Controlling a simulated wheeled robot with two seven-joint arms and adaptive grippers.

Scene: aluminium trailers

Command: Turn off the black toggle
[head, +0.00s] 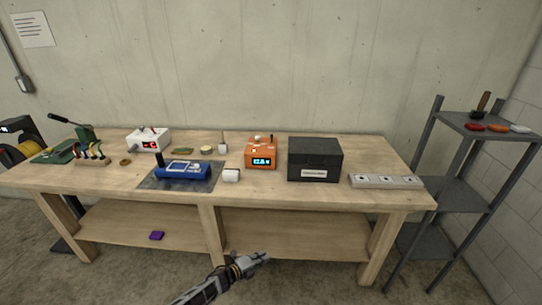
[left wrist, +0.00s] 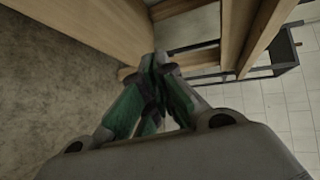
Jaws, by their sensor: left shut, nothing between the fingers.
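An orange device (head: 261,154) with a lit blue display stands near the middle of the workbench. A small dark toggle (head: 272,138) seems to stick up from its top right; its position is too small to read. A white device (head: 148,141) with a red display stands at the back left and has small levers on top, one reddish. My left gripper (head: 262,257) is shut and empty, low in front of the bench and below its top, well apart from both devices. Its closed fingers also show in the left wrist view (left wrist: 160,62). My right gripper is not in view.
The workbench (head: 310,196) also holds a blue tool (head: 184,170) on a dark mat, a black box (head: 315,160) right of the orange device, and a power strip (head: 386,181). A grey shelf (head: 455,192) stands right. Bare bench top lies before the orange device.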

